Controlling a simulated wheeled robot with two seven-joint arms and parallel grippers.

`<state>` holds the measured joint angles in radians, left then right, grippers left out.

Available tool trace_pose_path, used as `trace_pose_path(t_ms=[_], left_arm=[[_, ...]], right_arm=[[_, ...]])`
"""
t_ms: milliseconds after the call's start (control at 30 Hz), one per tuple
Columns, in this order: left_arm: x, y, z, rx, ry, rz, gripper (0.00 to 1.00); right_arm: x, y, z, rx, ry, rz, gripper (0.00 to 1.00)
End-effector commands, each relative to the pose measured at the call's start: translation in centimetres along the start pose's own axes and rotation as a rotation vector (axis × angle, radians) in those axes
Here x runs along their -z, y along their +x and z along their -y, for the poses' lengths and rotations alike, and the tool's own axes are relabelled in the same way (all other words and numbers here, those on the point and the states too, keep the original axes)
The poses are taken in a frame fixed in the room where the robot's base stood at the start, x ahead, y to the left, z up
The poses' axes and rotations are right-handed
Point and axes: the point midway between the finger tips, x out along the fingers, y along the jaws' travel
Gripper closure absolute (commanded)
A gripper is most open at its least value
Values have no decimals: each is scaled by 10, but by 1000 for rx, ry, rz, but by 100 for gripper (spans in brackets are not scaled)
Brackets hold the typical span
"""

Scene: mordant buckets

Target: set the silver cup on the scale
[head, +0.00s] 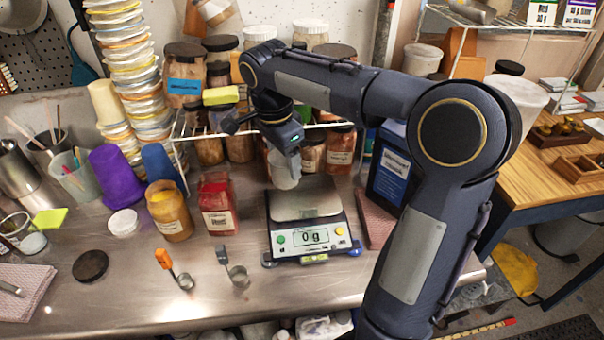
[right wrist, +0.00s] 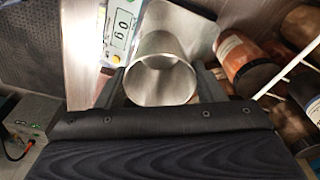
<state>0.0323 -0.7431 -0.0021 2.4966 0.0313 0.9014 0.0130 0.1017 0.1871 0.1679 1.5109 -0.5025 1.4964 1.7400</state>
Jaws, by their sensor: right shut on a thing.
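The silver cup (head: 284,172) hangs from my right gripper (head: 284,148), above the back left part of the scale's pan. In the right wrist view the cup (right wrist: 163,72) sits between the two fingers of the gripper (right wrist: 162,88), its open mouth facing the camera. The scale (head: 306,225) stands on the steel bench with a bare metal pan, and its display reads 0 g. The display of the scale (right wrist: 120,28) also shows in the right wrist view. The cup appears clear of the pan. My left gripper is not in view.
Several jars (head: 312,153) stand behind the scale by a wire rack. A red powder jar (head: 218,207) and a yellow one (head: 168,212) stand to its left. Two small scoops (head: 238,273) lie in front.

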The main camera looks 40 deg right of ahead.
Motion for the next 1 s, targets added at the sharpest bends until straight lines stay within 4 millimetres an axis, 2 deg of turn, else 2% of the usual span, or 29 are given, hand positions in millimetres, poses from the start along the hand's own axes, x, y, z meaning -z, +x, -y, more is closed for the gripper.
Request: trace_pose_path(t_ms=[67,133,300,567,733,1000], left_arm=[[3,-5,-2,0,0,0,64],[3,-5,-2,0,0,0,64],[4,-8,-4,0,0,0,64],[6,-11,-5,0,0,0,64],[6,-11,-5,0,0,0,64],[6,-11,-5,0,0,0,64]], right_arm=[[19,10,4,-5,7,0,60],[26,28,7,-7,2,1,60],[42,54,12,-4,1,1,60],[55,76,17,-4,0,1,60],[50,100,17,-3,-1,1,60],[50,104,17,0,-1,1,60]])
